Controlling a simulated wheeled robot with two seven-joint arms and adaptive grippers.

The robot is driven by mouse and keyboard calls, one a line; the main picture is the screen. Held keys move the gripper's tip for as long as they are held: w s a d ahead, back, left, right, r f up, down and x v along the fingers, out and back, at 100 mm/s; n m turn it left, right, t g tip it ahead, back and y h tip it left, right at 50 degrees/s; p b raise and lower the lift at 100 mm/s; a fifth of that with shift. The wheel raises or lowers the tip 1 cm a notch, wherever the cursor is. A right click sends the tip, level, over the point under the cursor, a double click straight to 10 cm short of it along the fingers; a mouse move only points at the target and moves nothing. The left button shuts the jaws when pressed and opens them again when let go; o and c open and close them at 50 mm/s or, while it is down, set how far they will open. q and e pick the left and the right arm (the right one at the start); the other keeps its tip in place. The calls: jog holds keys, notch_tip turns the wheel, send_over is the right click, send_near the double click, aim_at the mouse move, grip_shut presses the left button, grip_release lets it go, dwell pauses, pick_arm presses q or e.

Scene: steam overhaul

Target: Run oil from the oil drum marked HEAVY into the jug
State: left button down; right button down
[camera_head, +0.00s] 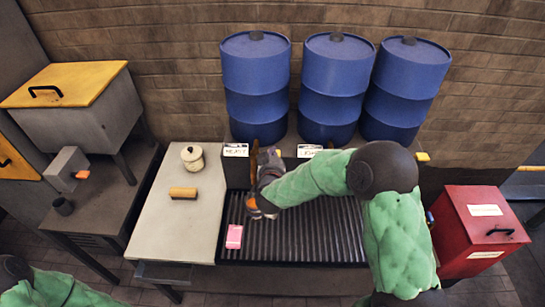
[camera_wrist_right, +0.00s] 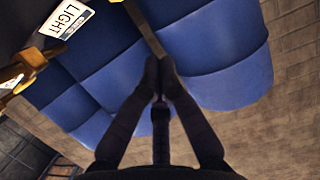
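Three blue drums stand in a row at the back. The left drum (camera_head: 256,85) has a white label (camera_head: 236,150) that seems to read HEAVY. The middle drum (camera_head: 332,85) stands above the LIGHT label (camera_head: 308,151), which also shows in the right wrist view (camera_wrist_right: 67,20). My right gripper (camera_head: 258,150) is in front of the left drum's base, right of its label. In the wrist view its fingertips (camera_wrist_right: 159,68) come together, with nothing clearly between them. I cannot make out a jug; the hand and arm hide part of the rack front. My left gripper is out of view.
A ribbed dark grate (camera_head: 290,240) lies below the drums, with a pink block (camera_head: 234,237) on it. The pale table (camera_head: 165,225) holds a lidded pot (camera_head: 193,158) and a yellow-brown block (camera_head: 183,193). A red box (camera_head: 470,220) stands at the right. Brass fittings (camera_wrist_right: 30,62) show near the LIGHT label.

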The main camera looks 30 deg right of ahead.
jog(key=w+d+f+b, duration=0.1)
jog(key=w+d+f, duration=0.2)
jog(key=w+f, duration=0.2)
jog(key=shift+w+d+f, duration=0.2)
jog(key=shift+w+f, duration=0.05)
jog(key=shift+f, duration=0.15)
jog(key=f+m+b, duration=0.1)
jog(key=b, duration=0.1)
jog(key=f+m+b, duration=0.1)
jog(key=b, duration=0.2)
jog(key=m+t+y+b, duration=0.1)
jog(key=b, duration=0.2)
jog(key=shift+s+d+f, duration=0.3)
jog(key=shift+d+f, duration=0.1)
dwell(4.3)
